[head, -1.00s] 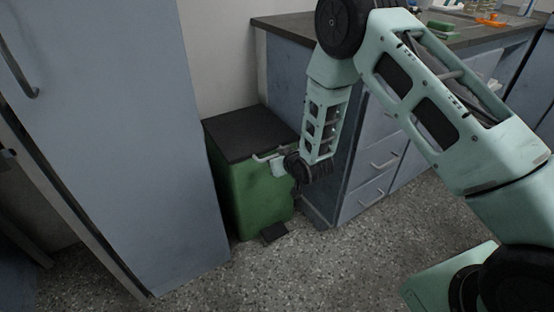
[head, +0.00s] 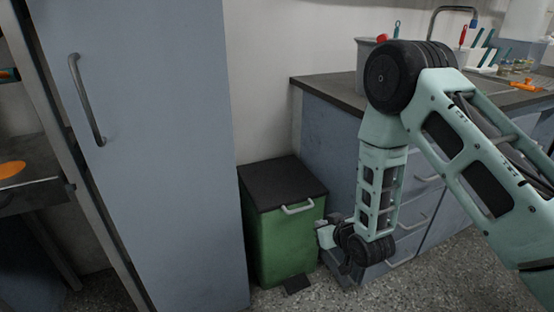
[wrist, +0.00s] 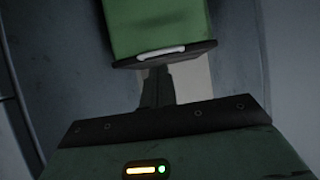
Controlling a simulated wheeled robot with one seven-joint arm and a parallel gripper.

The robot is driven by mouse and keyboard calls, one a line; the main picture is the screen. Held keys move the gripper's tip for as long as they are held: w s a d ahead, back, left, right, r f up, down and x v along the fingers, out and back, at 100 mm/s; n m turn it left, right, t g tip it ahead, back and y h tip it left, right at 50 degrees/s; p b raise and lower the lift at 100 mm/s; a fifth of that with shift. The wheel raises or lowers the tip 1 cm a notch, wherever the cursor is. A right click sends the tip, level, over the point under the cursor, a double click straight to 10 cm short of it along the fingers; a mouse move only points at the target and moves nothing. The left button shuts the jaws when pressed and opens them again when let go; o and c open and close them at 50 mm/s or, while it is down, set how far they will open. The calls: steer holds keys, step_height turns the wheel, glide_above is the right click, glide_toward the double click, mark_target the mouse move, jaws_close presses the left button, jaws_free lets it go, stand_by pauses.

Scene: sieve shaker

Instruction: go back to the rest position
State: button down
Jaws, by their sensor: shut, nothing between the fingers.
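My gripper (head: 325,235) hangs low at the end of my folded arm, just right of the green bin in the head view. In the wrist view my gripper (wrist: 158,84) shows as dark fingers close together, with nothing seen between them. The green bin (head: 288,243) has a closed black lid with a light handle. It also shows ahead of the fingers in the wrist view (wrist: 160,25). I cannot tell whether gripper and bin touch.
A tall blue-grey cabinet (head: 150,150) with a metal handle stands left of the bin. A counter (head: 330,95) with blue-grey drawers is behind my arm, bearing a grey container, tools and a tap. Speckled floor (head: 440,270) is open at the lower right.

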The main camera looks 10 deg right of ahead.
steer(key=s+a+r+n+g, duration=0.2)
steer(key=s+a+r+g, duration=0.4)
steer(key=s+a+r, duration=0.5)
steer(key=s+d+r+n+g+h, duration=0.1)
steer(key=s+r+g, duration=0.1)
steer(key=s+r, duration=0.35)
steer(key=s+r+n+g, duration=0.1)
steer(key=s+r+g, duration=0.1)
steer(key=s, duration=0.6)
steer(key=s+d+r+n+g+h, duration=0.1)
steer(key=s+r, duration=0.2)
steer(key=s, duration=0.4)
step_height(320, 180, up, 28)
steer(key=s+p, duration=0.1)
steer(key=p, duration=2.6)
steer(key=shift+d+g, duration=0.2)
steer(key=shift+g, duration=0.1)
steer(key=shift+f, duration=0.15)
